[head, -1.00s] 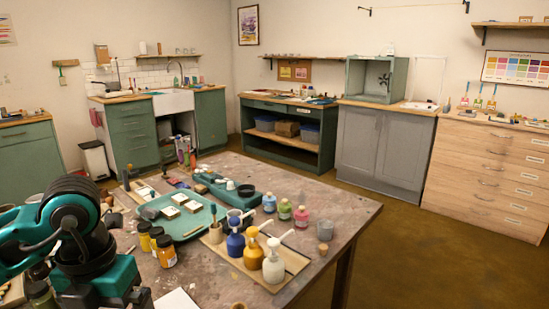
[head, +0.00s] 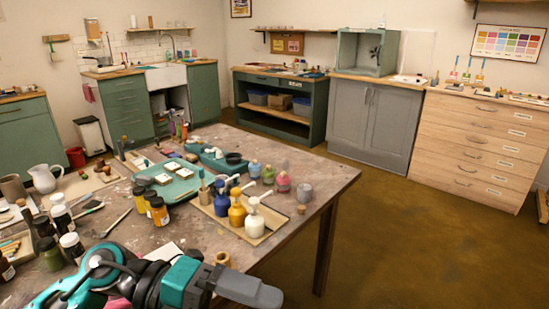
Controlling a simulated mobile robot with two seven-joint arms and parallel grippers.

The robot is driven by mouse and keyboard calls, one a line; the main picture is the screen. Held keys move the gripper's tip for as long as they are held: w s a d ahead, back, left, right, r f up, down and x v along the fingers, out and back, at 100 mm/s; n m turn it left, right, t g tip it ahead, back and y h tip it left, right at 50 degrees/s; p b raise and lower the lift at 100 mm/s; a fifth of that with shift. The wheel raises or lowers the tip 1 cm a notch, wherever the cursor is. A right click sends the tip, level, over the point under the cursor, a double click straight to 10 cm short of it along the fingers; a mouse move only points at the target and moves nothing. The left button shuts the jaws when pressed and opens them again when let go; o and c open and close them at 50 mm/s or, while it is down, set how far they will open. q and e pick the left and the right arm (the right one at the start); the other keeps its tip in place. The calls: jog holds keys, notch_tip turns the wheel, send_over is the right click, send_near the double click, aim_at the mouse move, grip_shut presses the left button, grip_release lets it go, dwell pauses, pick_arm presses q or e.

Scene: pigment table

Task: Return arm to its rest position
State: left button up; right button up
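One arm of mine, teal and black, comes in from the lower left of the head view and lies low across the near side of the work table (head: 290,240). I take it as my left arm. Its end, with my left gripper (head: 245,289), is a pale grey elongated part pointing right at the bottom edge. The fingers cannot be made out separately, and I see nothing held. A small tan round piece (head: 222,258) shows just above the gripper; whether they touch is unclear. My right gripper is not in view.
Pump bottles (head: 254,217) stand on a tray at the table's middle. More jars (head: 72,246) and a white pitcher (head: 46,178) crowd the left. Open floor (head: 430,230) lies to the right.

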pick_arm(q)
jog(key=w+a+r+n+t+h+p, duration=0.1)
jog(key=w+n+t+h, duration=0.25)
jog(key=n+t, duration=0.35)
jog(key=w+a+r+n+t+h, duration=0.1)
jog(key=w+r+n+t+h, duration=0.1)
jog(key=w+n+t, duration=0.35)
jog(key=w+a+f+n+t+y, duration=0.1)
jog(key=a+f+n+t+y, duration=0.5)
jog(key=f+n+t+y, duration=0.5)
jog(key=s+a+f+n+g+y, duration=0.2)
jog(key=s+f+n+g, duration=0.1)
jog(key=f, duration=0.2)
jog(key=s+a+f+n+g+y+p, duration=0.1)
jog(key=s+a+f+n+g+y, duration=0.1)
jog(key=f, duration=0.4)
jog(key=s+a+f+n+g+y, duration=0.2)
jog(key=s+f+n+g+y, duration=0.1)
jog(key=s+f+n+g, duration=0.1)
notch_tip(320, 180, down, 2)
jog(key=shift+s+a+f+n+y+p, duration=0.15)
jog(key=shift+s+a+n+y+p, duration=0.15)
jog(key=shift+s+n, duration=0.6)
jog(key=shift+w, duration=0.1)
